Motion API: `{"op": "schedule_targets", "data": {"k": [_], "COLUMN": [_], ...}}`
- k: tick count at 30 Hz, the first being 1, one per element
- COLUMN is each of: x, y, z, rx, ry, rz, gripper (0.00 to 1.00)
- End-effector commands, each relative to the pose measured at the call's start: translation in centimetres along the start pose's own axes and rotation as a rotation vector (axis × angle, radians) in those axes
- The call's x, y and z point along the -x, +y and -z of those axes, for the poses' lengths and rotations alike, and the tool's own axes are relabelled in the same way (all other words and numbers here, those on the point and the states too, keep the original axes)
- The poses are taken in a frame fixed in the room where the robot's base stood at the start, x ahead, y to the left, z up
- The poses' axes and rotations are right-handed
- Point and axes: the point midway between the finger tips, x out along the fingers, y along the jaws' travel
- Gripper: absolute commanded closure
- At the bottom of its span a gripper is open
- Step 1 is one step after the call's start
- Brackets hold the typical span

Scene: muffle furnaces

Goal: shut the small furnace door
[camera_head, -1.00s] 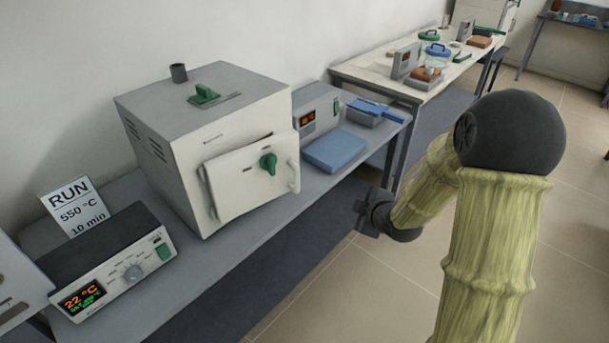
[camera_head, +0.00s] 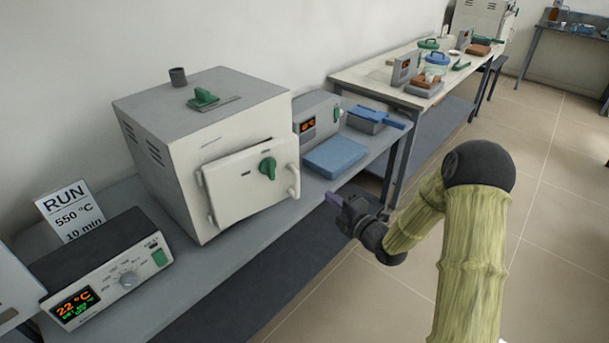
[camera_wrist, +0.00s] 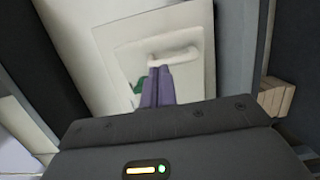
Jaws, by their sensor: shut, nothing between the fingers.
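The small furnace (camera_head: 205,150) is a grey-white box on the bench. Its white door (camera_head: 240,190) hangs slightly ajar, with a dark gap along its top edge. The door carries a green knob (camera_head: 267,168) and a pale bar handle (camera_head: 294,181) at its right edge. My gripper (camera_head: 333,199) is shut and empty, in front of the bench edge, to the right of the door and apart from it in the head view. In the wrist view the shut purple fingers (camera_wrist: 158,86) point toward the door (camera_wrist: 120,45) and its handle (camera_wrist: 172,58); whether they touch is unclear.
A controller box (camera_head: 105,275) reading 22 °C and a RUN 550 °C sign (camera_head: 70,208) stand left of the furnace. A blue pad (camera_head: 335,155) lies on the bench to its right, before a small grey instrument. The floor in front is clear.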

Motion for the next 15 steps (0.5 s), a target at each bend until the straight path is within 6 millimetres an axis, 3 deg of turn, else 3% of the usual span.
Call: {"op": "schedule_targets", "data": {"k": [15], "x": [-8.5], "y": [0.1], "z": [0.1], "rx": [-0.002], "ry": [0.002], "rz": [-0.001], "gripper": [1.00]}}
